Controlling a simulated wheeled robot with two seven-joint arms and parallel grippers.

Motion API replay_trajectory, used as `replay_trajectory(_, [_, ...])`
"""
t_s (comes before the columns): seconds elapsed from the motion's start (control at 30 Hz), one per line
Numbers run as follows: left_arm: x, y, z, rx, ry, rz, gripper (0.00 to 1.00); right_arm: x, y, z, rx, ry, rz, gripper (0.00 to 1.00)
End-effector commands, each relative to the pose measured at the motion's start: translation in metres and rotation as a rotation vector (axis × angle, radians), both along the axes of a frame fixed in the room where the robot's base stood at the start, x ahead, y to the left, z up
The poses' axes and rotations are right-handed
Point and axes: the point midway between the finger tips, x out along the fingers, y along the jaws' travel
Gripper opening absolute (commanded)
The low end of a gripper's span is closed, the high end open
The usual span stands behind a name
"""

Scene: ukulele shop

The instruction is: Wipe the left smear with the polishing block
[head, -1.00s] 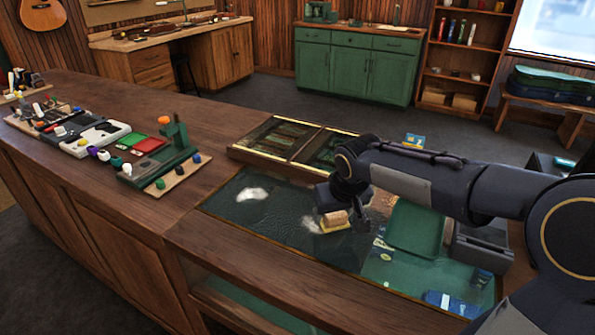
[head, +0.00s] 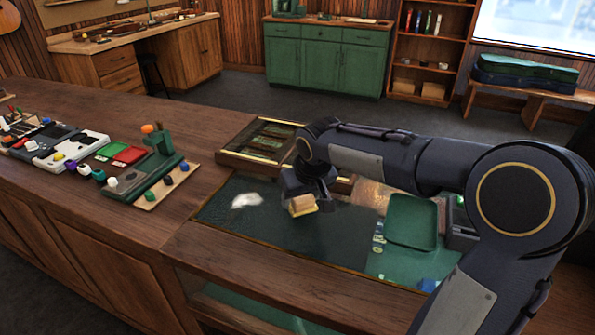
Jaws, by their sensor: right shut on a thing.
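The left smear (head: 246,200) is a white cloudy patch on the dark glass counter top (head: 275,234), near its left end. My right gripper (head: 303,195) is shut on the polishing block (head: 303,206), a tan block with a yellowish underside. The block is to the right of the smear, apart from it. I cannot tell whether it touches the glass or hangs just above it. No second smear shows now; the gripper and arm hide part of the glass. My left gripper is out of view.
A wood-framed display case (head: 257,141) stands behind the glass, partly hidden by my arm. A green tray (head: 411,221) lies to the right. A green stand (head: 155,165) and several small items are on the wood at left. The glass around the smear is clear.

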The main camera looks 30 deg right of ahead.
Motion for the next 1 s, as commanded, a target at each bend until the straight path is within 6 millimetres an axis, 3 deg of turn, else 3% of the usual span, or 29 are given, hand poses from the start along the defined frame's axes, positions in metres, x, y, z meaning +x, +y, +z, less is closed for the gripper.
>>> replay_trajectory(0.53, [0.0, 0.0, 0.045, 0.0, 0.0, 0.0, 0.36, 0.004, -0.003, 0.052, 0.001, 0.002, 0.001, 0.37])
replay_trajectory(1.0, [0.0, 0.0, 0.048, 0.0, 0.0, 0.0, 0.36, 0.005, -0.004, 0.055, 0.0, 0.002, 0.002, 0.37])
